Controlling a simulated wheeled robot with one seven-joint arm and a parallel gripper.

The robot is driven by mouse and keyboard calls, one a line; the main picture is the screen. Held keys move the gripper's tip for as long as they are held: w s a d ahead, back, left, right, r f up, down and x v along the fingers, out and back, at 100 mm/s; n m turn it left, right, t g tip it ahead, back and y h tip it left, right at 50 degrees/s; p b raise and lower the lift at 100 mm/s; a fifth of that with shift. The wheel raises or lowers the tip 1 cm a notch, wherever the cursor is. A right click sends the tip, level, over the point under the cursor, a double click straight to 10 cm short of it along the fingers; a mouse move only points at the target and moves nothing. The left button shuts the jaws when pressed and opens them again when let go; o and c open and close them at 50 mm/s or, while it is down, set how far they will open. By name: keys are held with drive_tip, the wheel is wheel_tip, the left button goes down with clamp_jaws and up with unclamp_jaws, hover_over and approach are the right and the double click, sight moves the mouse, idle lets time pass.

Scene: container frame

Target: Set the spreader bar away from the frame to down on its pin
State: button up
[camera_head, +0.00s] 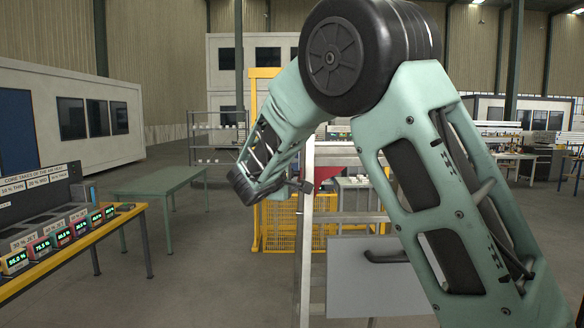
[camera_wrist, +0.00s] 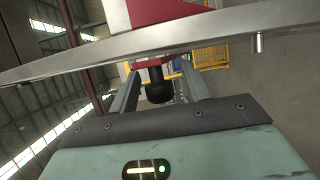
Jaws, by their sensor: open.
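A pale metal bar, which looks like the spreader bar (camera_wrist: 215,33), crosses the top of the wrist view on a slant. A red block sits on it, and a short metal pin (camera_wrist: 258,42) sticks out below its right part. A black knob (camera_wrist: 159,92) under a red plate (camera_wrist: 151,63) shows beyond the bar. My gripper (camera_wrist: 160,82) is open, its two fingers on either side of the knob in this view; contact cannot be told. In the head view my gripper (camera_head: 306,187) is small, beside the upright post of the metal frame (camera_head: 306,235), near a red gusset (camera_head: 325,174).
A grey panel with a dark handle (camera_head: 375,285) stands low on the frame. A yellow guard fence (camera_head: 283,225) is behind. A green table (camera_head: 160,181) and a bench with several displays (camera_head: 75,250) stand left. My arm covers much of the right side. Floor between is clear.

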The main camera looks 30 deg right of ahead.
drive_tip(key=shift+w+d, duration=0.15)
drive_tip(key=shift+d, duration=0.05)
clamp_jaws()
wheel_tip(320, 180, down, 12)
drive_tip(key=s+a+m+t+h+b, duration=0.1)
drive_tip(key=h+b, duration=0.2)
drive_tip(key=b, duration=2.3)
drive_tip(key=shift+s+r+t, duration=0.25)
drive_tip(key=shift+s+t, duration=0.05)
drive_tip(key=shift+t, duration=0.1)
drive_tip(key=shift+m, duration=0.3)
unclamp_jaws()
drive_tip(key=shift+a, duration=0.1)
